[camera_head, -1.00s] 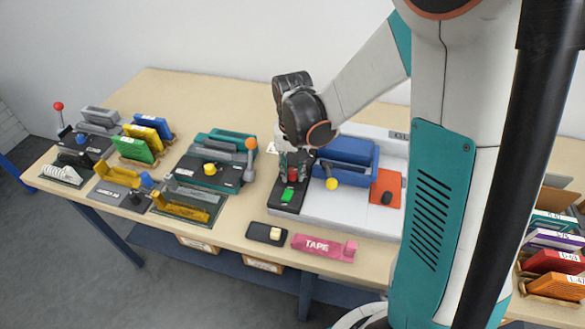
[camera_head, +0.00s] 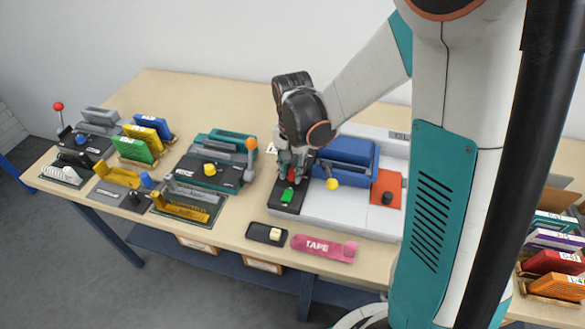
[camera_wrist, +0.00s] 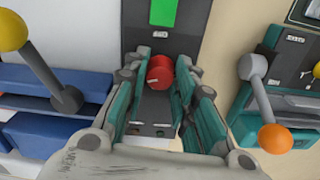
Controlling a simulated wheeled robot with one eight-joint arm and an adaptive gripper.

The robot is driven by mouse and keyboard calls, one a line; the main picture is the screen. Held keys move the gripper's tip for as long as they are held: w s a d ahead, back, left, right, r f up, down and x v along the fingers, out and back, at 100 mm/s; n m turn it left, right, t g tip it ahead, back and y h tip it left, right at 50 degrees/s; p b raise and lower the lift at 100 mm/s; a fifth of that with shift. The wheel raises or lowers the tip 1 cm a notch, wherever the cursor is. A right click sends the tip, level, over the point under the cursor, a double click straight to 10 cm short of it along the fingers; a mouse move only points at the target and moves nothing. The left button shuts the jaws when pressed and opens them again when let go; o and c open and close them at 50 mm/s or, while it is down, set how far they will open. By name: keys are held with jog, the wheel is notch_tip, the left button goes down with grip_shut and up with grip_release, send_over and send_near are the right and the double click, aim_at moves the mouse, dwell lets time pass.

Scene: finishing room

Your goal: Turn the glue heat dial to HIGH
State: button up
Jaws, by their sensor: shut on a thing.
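A black panel (camera_head: 277,208) on the bench carries a red knob (camera_head: 291,179) and a green block-shaped button (camera_head: 287,195). In the wrist view, the red knob (camera_wrist: 160,72) sits between the fingertips of my gripper (camera_wrist: 160,78), which is shut on it. The green button (camera_wrist: 164,12) is beyond it, clear of the fingers. In the head view my gripper (camera_head: 292,168) comes down over the knob and partly hides it. A black knob (camera_head: 387,198) on an orange plate stands to the right. I cannot read which knob is the glue heat dial.
A blue block with a yellow-ended lever (camera_head: 332,184) stands close to the right of my gripper. An orange-ball lever (camera_head: 251,146) stands to the left. A pink tape piece (camera_head: 322,248) and a small black switch box (camera_head: 266,234) lie at the front edge.

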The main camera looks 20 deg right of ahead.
aim_at(292, 171)
jog(key=o, duration=1.1)
notch_tip(292, 171, up, 12)
dwell(0.4)
jog(key=s+r+n+t, duration=0.1)
jog(key=s+n+t, duration=0.1)
jog(key=s, duration=0.3)
jog(key=s+r+n+t, duration=0.2)
jog(key=s+n, duration=0.1)
jog(key=s, duration=0.2)
jog(key=s+r+n+t, duration=0.2)
jog(key=s+n+t, duration=0.1)
jog(key=s, duration=0.2)
